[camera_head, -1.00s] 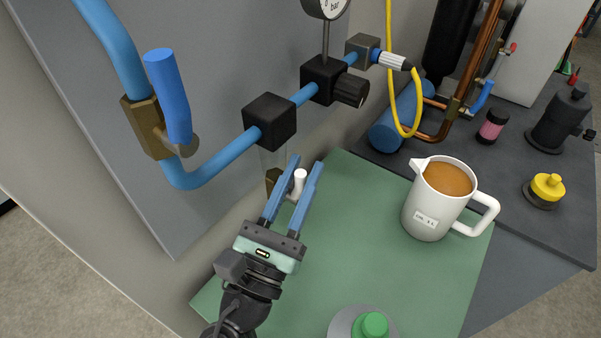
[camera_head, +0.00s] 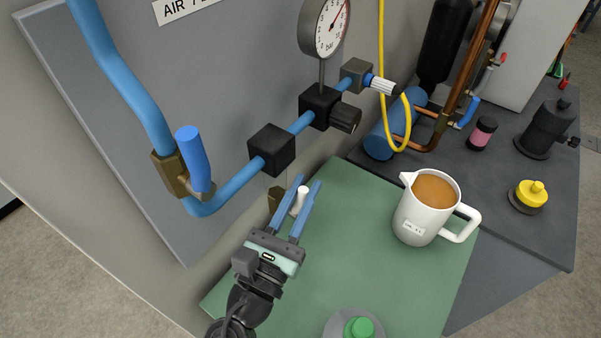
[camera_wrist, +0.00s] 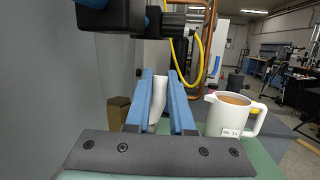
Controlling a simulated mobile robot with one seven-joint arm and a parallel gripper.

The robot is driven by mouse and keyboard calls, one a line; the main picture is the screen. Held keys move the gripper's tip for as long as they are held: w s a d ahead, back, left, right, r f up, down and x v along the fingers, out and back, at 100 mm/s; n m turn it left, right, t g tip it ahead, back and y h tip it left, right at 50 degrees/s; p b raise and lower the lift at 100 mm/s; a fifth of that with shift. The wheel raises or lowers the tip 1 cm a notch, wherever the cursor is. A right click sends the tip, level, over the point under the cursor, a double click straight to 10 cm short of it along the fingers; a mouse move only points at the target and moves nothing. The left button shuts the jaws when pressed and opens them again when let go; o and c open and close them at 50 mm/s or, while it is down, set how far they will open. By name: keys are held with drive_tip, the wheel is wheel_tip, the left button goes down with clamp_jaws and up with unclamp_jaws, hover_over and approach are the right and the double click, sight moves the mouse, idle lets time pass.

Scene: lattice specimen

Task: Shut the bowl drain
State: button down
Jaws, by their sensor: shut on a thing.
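A small white drain lever (camera_head: 300,201) stands out beside a brass fitting (camera_head: 275,197), below the black filter block (camera_head: 271,150) on the blue pipe. My gripper (camera_head: 307,183) has its two blue fingers on either side of the white lever and is shut on it. In the wrist view the white lever (camera_wrist: 158,98) shows between the fingers, and the brass fitting (camera_wrist: 118,112) is to their left. The clear bowl under the block is hard to make out. The fingers hide part of the lever.
A blue-handled valve (camera_head: 193,160) and a pressure gauge (camera_head: 326,27) sit on the pipe. A white jug of brown liquid (camera_head: 417,222) stands on the green mat (camera_head: 365,207), right of my gripper. A green button (camera_head: 360,328) is at the front. A yellow hose hangs behind.

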drive_tip(key=g+p, duration=0.1)
drive_tip(key=p, duration=0.3)
drive_tip(key=w+g+y+p, duration=0.1)
drive_tip(key=p, duration=0.3)
drive_tip(key=d+g+p, duration=0.1)
drive_tip(key=p, duration=0.4)
drive_tip(key=shift+w+r+m+g+y, duration=0.2)
drive_tip(key=shift+r+m+g+y, duration=0.1)
drive_tip(key=shift+m+g, duration=0.1)
drive_tip(key=p, duration=0.2)
drive_tip(key=g+y+p, duration=0.1)
drive_tip(key=p, duration=0.1)
drive_tip(key=shift+w+d+f+p, duration=0.2)
drive_tip(key=shift+w+f+p, duration=0.05)
drive_tip(key=shift+f+p, duration=0.1)
drive_tip(key=g+p, duration=0.1)
drive_tip(key=f+g+y+p, duration=0.1)
drive_tip(key=p, duration=0.1)
drive_tip(key=shift+w+d+f+m+g+p, duration=0.2)
drive_tip(key=shift+w+f+m+g+p, duration=0.1)
drive_tip(key=shift+f, duration=0.1)
drive_tip(key=c, duration=1.1)
unclamp_jaws()
drive_tip(key=shift+s, duration=0.15)
drive_tip(key=b+v, duration=0.2)
drive_tip(key=v, duration=1)
drive_tip(key=shift+s+r+b, duration=0.2)
drive_tip(key=shift+r+b, duration=0.15)
